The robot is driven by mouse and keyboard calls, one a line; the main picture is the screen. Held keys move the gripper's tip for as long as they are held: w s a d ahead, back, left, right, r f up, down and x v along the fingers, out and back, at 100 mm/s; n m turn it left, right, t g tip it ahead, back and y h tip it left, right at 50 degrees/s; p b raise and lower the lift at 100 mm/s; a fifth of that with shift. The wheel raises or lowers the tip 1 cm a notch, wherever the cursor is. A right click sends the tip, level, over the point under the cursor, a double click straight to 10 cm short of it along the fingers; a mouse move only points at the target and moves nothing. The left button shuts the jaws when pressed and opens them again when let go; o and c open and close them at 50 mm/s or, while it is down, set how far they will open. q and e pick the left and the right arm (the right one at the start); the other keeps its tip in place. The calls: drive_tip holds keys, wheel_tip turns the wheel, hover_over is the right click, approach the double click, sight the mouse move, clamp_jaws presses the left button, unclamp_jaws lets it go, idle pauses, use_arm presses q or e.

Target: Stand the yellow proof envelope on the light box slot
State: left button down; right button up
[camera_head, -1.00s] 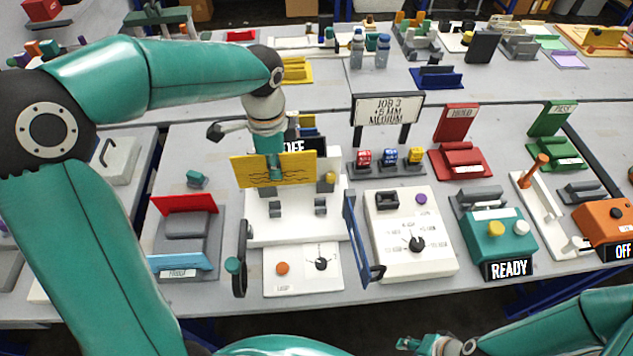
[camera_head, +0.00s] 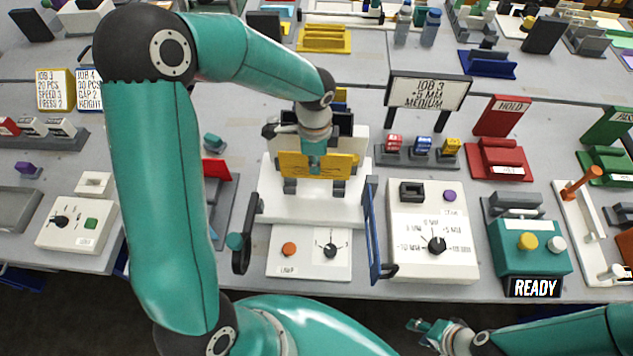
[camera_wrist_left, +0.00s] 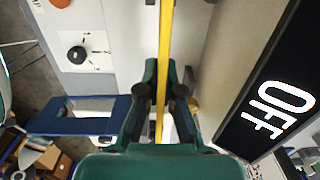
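The yellow proof envelope (camera_head: 340,168) is upright above the rear of the white light box (camera_head: 313,208). My left gripper (camera_head: 314,165) is shut on its upper middle. The left wrist view shows the yellow envelope (camera_wrist_left: 166,40) edge-on between the two fingers (camera_wrist_left: 164,95). The envelope's lower edge is close to two dark slotted holders (camera_head: 290,187) (camera_head: 337,188) on the box; whether it sits in them cannot be told. My right gripper (camera_head: 427,330) is low at the front, apart from the table things, its finger opening unclear.
A black OFF display (camera_wrist_left: 270,100) stands close beside the left gripper. The light box front has an orange button (camera_head: 289,249) and a dial (camera_head: 330,251). A blue handle (camera_head: 372,235) and a dark handle (camera_head: 247,240) flank it. A dial box (camera_head: 430,270) stands to the right.

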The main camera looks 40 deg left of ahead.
sight(315, 176)
use_arm(q)
wheel_tip(315, 176, down, 6)
drive_tip(key=b, duration=0.3)
drive_tip(key=shift+r+b, duration=0.1)
drive_tip(key=shift+b, duration=0.25)
drive_tip(key=shift+r, duration=0.1)
drive_tip(key=c, duration=1.8)
unclamp_jaws()
drive_tip(key=o, duration=0.5)
